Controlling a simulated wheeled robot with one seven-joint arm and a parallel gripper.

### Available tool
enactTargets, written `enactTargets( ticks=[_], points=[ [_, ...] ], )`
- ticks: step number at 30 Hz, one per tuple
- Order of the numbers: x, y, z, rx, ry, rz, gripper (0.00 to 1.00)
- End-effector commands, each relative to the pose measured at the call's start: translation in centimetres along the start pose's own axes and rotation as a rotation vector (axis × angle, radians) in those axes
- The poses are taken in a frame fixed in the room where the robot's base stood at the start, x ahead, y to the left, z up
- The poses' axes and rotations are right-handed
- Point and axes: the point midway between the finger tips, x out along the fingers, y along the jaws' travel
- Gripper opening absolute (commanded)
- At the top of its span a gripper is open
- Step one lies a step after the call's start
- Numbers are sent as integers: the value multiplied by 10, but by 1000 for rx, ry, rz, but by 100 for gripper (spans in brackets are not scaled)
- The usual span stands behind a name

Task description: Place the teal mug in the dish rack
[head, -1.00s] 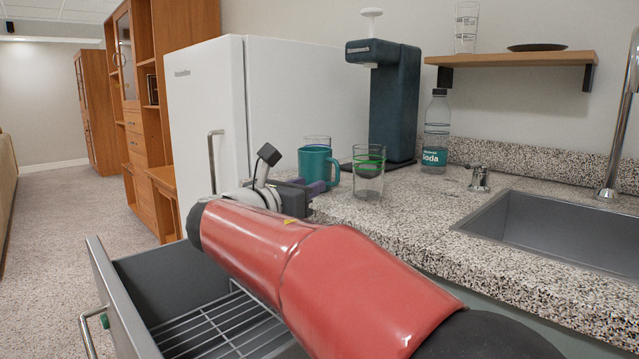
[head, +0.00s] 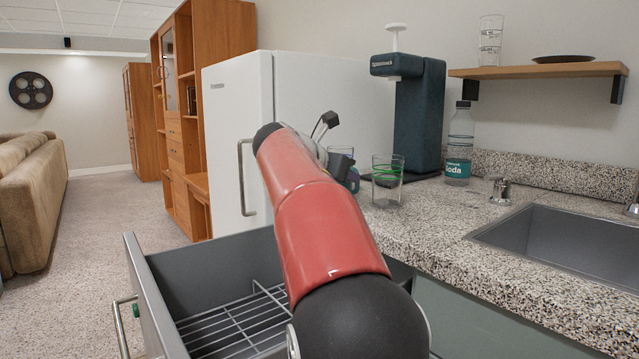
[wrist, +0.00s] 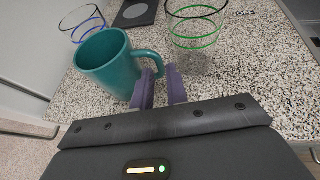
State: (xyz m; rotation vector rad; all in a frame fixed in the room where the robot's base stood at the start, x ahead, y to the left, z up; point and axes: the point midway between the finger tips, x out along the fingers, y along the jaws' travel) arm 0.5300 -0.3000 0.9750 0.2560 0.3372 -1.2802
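The teal mug (wrist: 105,65) stands upright on the speckled counter in the wrist view, its handle turned toward my gripper. My gripper (wrist: 162,78) is open, with its two purple fingers apart at the handle. The handle's outer curve shows between the fingertips; I cannot tell whether they touch it. In the head view my arm hides most of the mug, with only a teal sliver (head: 355,180) showing. The wire dish rack (head: 232,327) lies inside the pulled-out grey drawer below the counter, partly hidden by my arm. The visible part of the rack is empty.
A green-ringed glass (head: 387,183) stands close to the right of my gripper. A blue-rimmed glass (wrist: 82,22) is behind the mug. A dark drink machine (head: 418,115), a soda bottle (head: 459,145) and a sink (head: 560,245) lie farther right. A white fridge (head: 237,140) stands behind the drawer.

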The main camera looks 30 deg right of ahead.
Motion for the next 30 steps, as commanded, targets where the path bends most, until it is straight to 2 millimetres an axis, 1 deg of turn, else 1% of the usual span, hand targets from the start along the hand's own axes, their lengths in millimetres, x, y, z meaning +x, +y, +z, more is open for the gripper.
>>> enactTargets(
  ticks=[1,3,8,12,15,18,22,23,26,30],
  points=[
    [7,0,-1,-1,0,-2,15],
    [14,0,-1,-1,-1,-2,15],
    [27,1,1,0,-1,-1,15],
    [49,2,2,0,-1,-2,15],
    [62,2,2,-1,-1,-1,15],
    [66,2,2,0,-1,1,15],
    [66,2,2,0,-1,1,15],
    [66,2,2,0,-1,1,14],
    [66,2,2,0,-1,1,1],
    [65,2,2,0,-1,1,0]
  ],
)
